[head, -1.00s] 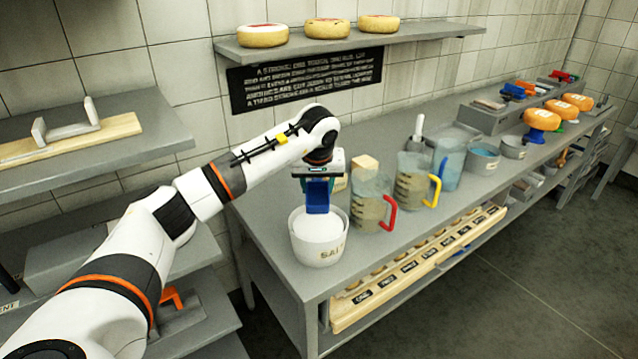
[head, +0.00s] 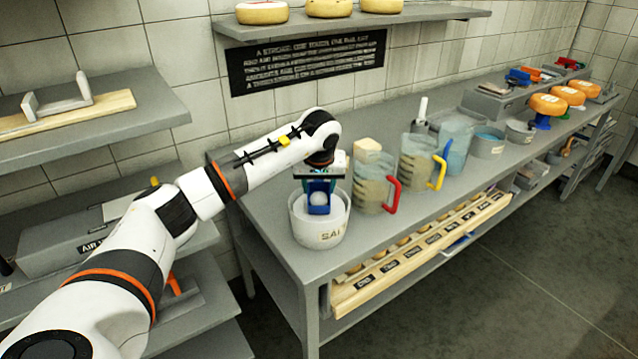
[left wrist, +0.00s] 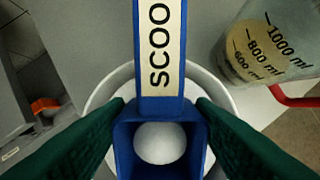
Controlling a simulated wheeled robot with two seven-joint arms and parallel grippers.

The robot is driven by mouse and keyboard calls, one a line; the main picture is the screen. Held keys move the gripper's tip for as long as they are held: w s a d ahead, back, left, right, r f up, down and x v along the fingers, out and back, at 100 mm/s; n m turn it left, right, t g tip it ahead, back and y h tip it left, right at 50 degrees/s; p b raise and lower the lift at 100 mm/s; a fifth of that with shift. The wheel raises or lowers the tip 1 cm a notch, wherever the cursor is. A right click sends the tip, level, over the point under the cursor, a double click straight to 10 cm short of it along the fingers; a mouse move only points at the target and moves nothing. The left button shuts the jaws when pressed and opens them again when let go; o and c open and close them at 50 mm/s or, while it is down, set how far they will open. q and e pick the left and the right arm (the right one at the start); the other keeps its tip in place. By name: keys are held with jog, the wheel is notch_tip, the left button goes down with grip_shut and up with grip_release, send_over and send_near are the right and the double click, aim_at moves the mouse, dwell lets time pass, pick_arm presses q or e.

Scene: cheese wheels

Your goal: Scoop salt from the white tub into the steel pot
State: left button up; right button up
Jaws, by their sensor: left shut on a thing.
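My left gripper (head: 319,176) is shut on a blue scoop (head: 319,209). It holds the scoop at the mouth of the white tub (head: 320,236), which is marked for salt and stands on the near end of the bench. In the left wrist view the scoop's labelled handle (left wrist: 160,50) runs up between the green fingers, and a rounded white heap of salt (left wrist: 160,143) lies in its bowl. The tub's rim (left wrist: 97,95) shows around and behind the scoop. Two grey pots, one larger (head: 488,146) and one smaller (head: 520,133), stand farther along the bench. My right gripper is out of view.
A jug with a red handle (head: 371,187) stands close right of the tub, then one with a yellow handle (head: 416,165) and a bluish jug (head: 456,143). A wall shelf (head: 440,14) hangs above.

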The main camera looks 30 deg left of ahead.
aim_at(319, 197)
pick_arm(q)
notch_tip(319, 197, up, 8)
jog(key=p, duration=0.5)
jog(key=shift+p, duration=0.35)
